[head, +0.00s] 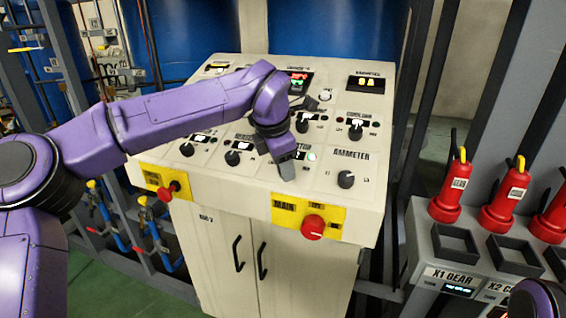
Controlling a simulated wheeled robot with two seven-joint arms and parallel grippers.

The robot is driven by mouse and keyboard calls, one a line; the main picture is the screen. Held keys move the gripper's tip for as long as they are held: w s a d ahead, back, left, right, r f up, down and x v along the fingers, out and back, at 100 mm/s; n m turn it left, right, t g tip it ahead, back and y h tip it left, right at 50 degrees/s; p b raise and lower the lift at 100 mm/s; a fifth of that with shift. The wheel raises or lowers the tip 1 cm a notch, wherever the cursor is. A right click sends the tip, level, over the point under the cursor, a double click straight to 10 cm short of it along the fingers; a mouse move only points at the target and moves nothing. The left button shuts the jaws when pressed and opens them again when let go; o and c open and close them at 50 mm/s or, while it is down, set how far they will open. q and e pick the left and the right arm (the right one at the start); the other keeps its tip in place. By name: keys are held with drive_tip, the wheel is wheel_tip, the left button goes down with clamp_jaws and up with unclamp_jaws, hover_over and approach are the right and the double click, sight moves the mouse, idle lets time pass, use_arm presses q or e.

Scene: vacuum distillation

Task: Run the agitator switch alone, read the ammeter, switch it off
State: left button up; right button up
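A cream control console (215,205) stands in the middle with rows of black knobs and small lamps on its sloped top. My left gripper (287,172) points down onto the front row, over a switch whose label shows only "TOR". The gripper hides that switch, and I cannot see whether its fingers are apart or closed. A black knob (346,180) sits below the "AMMETER" label. My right gripper is out of view.
Red emergency knobs on yellow plates sit at the console's front, one left (168,191) and one right (313,227). Red bottles (503,196) stand on a grey rack (420,240) at the right. Blue tanks (335,30) stand behind. Pipes with blue valves (160,245) are at the left.

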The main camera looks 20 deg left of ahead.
use_arm(q)
drive_tip(key=shift+o, duration=0.5)
drive_tip(key=shift+r, duration=0.1)
drive_tip(key=shift+s+r, duration=0.15)
drive_tip(key=shift+r, duration=0.2)
drive_tip(key=b+v, duration=0.1)
drive_tip(key=v, duration=0.8)
drive_tip(key=shift+r, duration=0.3)
drive_tip(key=shift+s, duration=0.15)
